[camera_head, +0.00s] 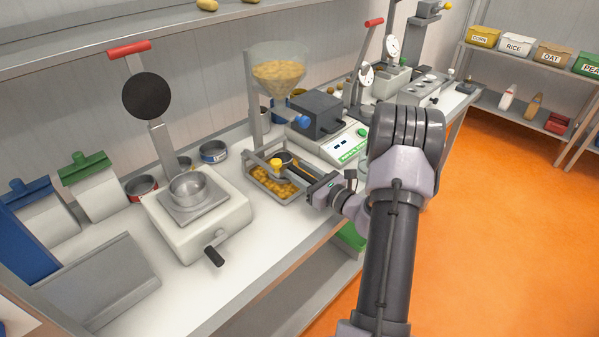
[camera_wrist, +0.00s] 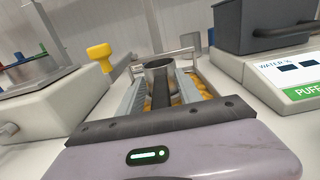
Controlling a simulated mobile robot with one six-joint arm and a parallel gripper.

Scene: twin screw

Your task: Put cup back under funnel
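A small metal cup (camera_wrist: 160,70) with a dark handle is at the far end of my gripper (camera_wrist: 162,85) in the wrist view. In the head view the cup (camera_head: 285,157) is small, above the grain tray, below the funnel. The handle lies between my two grey fingers; I cannot tell whether they press on it. The clear funnel (camera_head: 277,72), full of yellow grain, hangs on a grey stand. The tray (camera_head: 291,197) below it holds yellow grain. My gripper (camera_head: 301,175) reaches in from the right. I cannot tell whether the cup touches its support.
A yellow knob (camera_head: 276,162) sits beside the cup. A white press (camera_head: 205,222) with another metal cup (camera_head: 190,188) stands at left. A moisture meter (camera_head: 335,146) with a dark box stands close behind my gripper. Bare counter (camera_head: 268,240) lies in front of the tray.

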